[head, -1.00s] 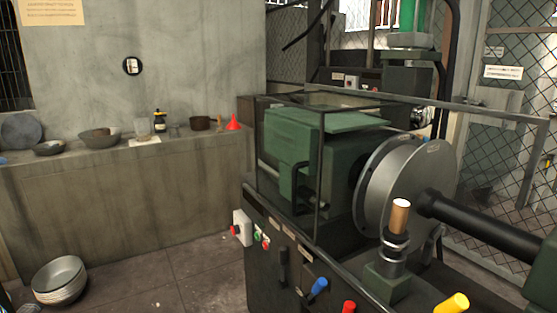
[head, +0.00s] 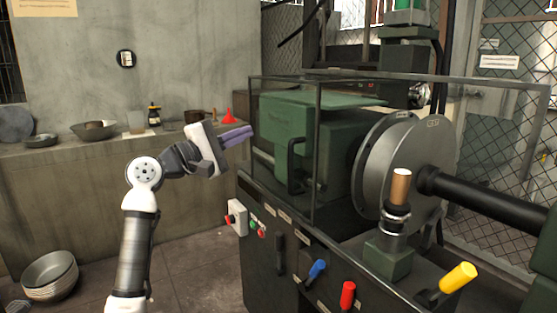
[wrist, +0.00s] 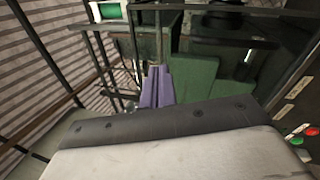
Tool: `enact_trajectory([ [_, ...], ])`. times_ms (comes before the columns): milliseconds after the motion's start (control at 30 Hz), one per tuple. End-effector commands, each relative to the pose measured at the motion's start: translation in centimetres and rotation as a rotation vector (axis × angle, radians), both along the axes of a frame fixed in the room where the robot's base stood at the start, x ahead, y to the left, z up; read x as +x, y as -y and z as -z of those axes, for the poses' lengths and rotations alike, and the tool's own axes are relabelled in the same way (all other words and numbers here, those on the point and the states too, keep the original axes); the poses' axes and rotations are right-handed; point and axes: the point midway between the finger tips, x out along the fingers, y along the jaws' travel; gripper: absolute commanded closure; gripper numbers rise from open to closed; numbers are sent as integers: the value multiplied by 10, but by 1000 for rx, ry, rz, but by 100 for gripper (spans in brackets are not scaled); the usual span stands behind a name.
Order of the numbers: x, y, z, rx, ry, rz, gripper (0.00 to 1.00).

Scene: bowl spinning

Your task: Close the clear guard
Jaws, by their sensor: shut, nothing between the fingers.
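The clear guard (head: 317,150) is a see-through panel in a thin dark frame at the green headstock of the lathe. Its long top rail runs right past the round metal faceplate (head: 425,165). I cannot tell its exact angle from here. My gripper (head: 250,133) has purple fingers, shut and empty, pointing right. In the head view it appears just left of the guard's left edge; whether it touches the frame is unclear. In the wrist view the fingers (wrist: 157,75) are together, with dark frame bars and green machine parts beyond them.
Blue (head: 317,268), red (head: 347,294) and yellow (head: 458,277) levers stick out at the machine's front. A switch box (head: 237,217) is on its left. A concrete counter (head: 80,190) holds bowls, bottles and a red funnel (head: 228,115). Stacked bowls (head: 50,275) lie on the floor.

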Motion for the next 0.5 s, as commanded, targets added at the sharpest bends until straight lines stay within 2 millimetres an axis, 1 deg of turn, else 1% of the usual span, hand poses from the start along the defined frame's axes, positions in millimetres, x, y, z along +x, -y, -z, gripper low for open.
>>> enact_trajectory([
  [33, 15, -1, 20, 101, 5, -39, 100],
  [100, 30, -3, 39, 217, 17, -75, 100],
  [200, 40, -5, 54, 304, 24, -98, 100],
  [333, 48, 1, 57, 325, 27, -101, 100],
  [500, 66, 25, 55, 321, 27, -98, 100],
])
